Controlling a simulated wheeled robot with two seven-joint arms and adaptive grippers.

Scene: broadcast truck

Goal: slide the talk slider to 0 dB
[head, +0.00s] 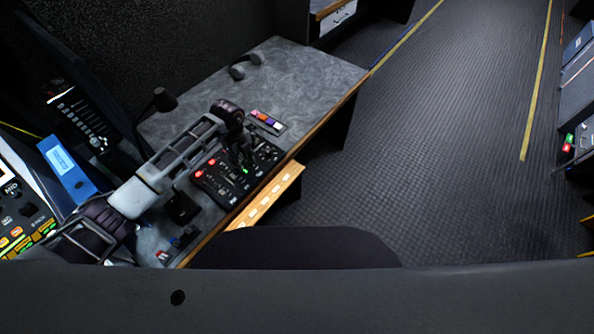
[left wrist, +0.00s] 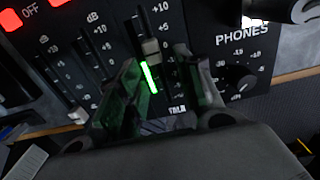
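The talk slider's grey cap (left wrist: 150,48) shows in the left wrist view, in a slot with a lit green strip below the cap. Marks of +10 and +5 stand beside the slot; the marks level with the cap are hard to read. The TALK label (left wrist: 177,110) is at the slot's lower end. My left gripper (left wrist: 158,75) is open, its fingers on either side of the slot, with the cap near the fingertips. Contact cannot be told. In the head view the left gripper (head: 241,156) hangs over the black control panel (head: 216,184) and hides the cap. My right gripper is not in view.
The PHONES knob (left wrist: 239,78) is right of the gripper, and other sliders (left wrist: 78,115) are at left.

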